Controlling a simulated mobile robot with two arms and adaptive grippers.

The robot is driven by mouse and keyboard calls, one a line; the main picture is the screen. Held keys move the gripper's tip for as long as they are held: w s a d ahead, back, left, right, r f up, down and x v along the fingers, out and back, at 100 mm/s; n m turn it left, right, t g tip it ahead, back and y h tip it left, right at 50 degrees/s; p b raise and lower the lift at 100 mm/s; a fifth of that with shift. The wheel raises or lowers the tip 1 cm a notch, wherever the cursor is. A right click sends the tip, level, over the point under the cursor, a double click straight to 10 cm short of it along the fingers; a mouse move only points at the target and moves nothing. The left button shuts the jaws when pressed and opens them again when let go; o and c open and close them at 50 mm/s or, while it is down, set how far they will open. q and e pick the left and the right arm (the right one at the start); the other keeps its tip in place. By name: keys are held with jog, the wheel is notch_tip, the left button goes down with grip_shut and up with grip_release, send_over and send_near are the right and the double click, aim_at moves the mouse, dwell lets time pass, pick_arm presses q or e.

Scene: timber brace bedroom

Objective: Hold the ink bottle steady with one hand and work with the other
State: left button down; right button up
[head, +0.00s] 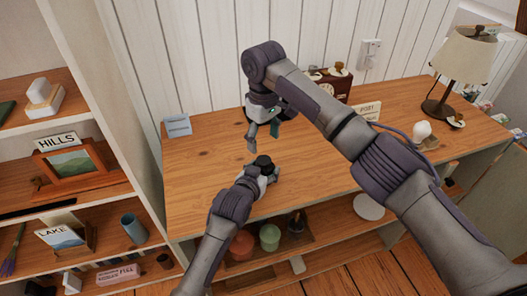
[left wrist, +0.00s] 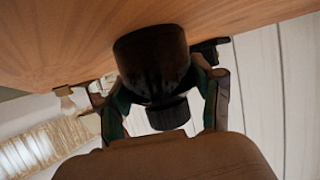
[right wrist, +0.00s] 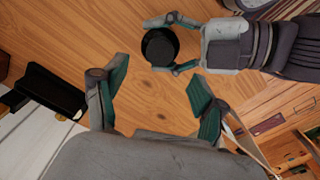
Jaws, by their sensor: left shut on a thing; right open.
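The ink bottle (head: 263,162) is a small dark bottle standing on the wooden cabinet top (head: 205,165) near its front edge. My left gripper (head: 266,174) is shut on it, with a finger on each side. In the left wrist view the bottle (left wrist: 152,62) shows between the fingers, with a narrower dark cap. In the right wrist view the round black top of the bottle (right wrist: 159,46) faces the camera. My right gripper (head: 264,139) is open and empty, above the cabinet top and just behind the bottle, apart from it.
A card (head: 177,125) stands at the back left of the top. A clock (head: 329,88), a sign (head: 367,110), a lamp (head: 467,60) and a white bulb-like object (head: 422,131) stand to the right. Pots (head: 270,237) sit on the shelf below. The top's left part is clear.

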jog(key=shift+r, duration=2.25)
pick_arm(q)
jog(key=shift+c, duration=0.5)
grip_release()
jog(key=v, duration=1.2)
